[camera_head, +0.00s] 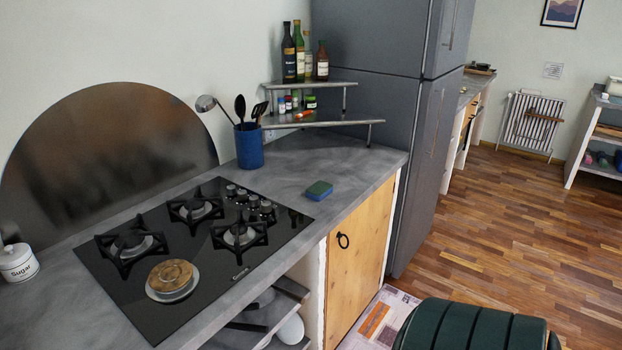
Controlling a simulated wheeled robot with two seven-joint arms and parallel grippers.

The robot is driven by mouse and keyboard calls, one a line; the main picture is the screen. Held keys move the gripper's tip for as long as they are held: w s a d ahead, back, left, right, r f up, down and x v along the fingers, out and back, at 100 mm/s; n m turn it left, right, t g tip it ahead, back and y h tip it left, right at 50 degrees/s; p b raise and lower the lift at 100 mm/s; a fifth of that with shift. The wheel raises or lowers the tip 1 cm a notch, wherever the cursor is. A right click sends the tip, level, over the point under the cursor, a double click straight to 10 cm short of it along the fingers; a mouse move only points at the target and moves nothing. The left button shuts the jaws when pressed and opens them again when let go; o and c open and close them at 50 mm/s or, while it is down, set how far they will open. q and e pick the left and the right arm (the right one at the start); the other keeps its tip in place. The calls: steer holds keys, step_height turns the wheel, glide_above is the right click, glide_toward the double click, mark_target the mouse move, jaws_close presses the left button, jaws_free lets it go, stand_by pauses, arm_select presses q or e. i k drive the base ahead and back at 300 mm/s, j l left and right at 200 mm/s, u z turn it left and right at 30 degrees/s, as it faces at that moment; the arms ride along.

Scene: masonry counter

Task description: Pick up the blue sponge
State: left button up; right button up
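A small sponge (319,190), blue on its side and green on top, lies flat on the grey counter (350,165). It is to the right of the black gas hob, near the counter's front edge. Nothing touches it or covers it. Neither of my grippers shows in the head view.
The gas hob (212,290) has several burners, with a round wooden-topped item (172,278) on it. A blue utensil pot (249,146) and a corner shelf (320,121) with bottles stand behind the sponge. A tall grey fridge (385,60) stands right. Counter around the sponge is clear.

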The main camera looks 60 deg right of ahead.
mark_target(317, 192)
steer(key=i+j, duration=0.1)
steer(key=j, duration=0.35)
steer(key=z, duration=1.95)
steer(key=i+j, duration=0.05)
